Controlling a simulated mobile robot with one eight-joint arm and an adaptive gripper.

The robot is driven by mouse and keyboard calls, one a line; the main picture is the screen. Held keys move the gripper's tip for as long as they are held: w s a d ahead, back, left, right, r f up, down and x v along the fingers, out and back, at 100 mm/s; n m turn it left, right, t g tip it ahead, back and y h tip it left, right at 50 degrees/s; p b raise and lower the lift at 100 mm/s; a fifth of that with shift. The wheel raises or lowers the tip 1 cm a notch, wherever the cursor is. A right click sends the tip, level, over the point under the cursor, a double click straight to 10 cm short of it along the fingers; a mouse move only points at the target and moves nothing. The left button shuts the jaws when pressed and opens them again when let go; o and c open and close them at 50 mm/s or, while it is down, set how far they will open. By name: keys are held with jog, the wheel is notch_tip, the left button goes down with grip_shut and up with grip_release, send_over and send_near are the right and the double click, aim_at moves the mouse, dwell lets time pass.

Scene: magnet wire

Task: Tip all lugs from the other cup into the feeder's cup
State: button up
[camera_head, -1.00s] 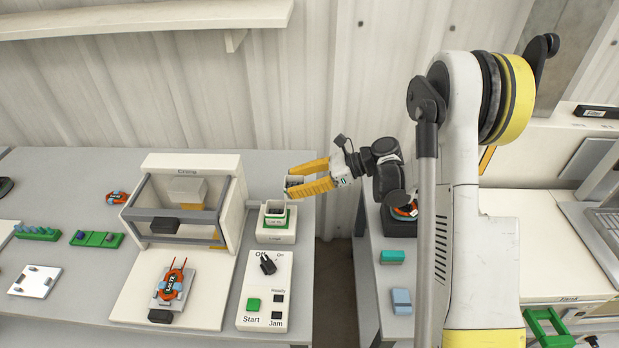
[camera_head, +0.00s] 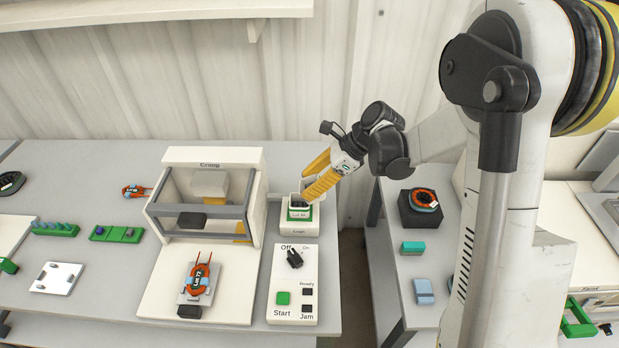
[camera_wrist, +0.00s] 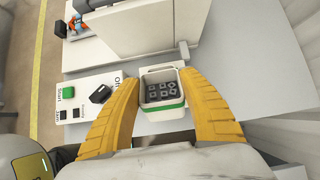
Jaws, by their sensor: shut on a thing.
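My gripper (camera_head: 307,187) is shut on the other cup (camera_head: 320,186), a small pale cup partly hidden behind a yellow finger. The held cup is right above the feeder's cup (camera_head: 300,213), which has a green band and a label and sits on the white Lugs feeder. Dark lugs (camera_head: 299,197) show where the two cups meet. In the wrist view several grey lugs (camera_wrist: 162,91) show inside a pale, green-banded opening between the fingertips (camera_wrist: 161,78). The cups overlap there, so I cannot tell which one holds these lugs or how far the held cup is tilted.
The switch panel (camera_head: 293,285) with Start button stands just in front of the feeder. The Crimp machine (camera_head: 207,195) is close to its left. A second table (camera_head: 400,270) with a black block (camera_head: 420,208) lies across a gap to the right.

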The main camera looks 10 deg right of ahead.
jog(key=shift+a+r+h+p, duration=0.15)
jog(key=shift+h+p, duration=0.5)
jog(key=shift+h, duration=0.05)
jog(key=h, duration=0.1)
jog(key=h+p, duration=0.1)
jog(key=g+h+p, duration=0.1)
jog(key=shift+w+a+f+h, duration=0.1)
jog(key=shift+a+f+h, duration=0.2)
jog(key=shift+a, duration=0.1)
jog(key=shift+a+f+h, duration=0.25)
jog(key=shift+h, duration=0.85)
jog(key=shift+g+h, duration=0.3)
jog(key=shift+h, duration=0.6)
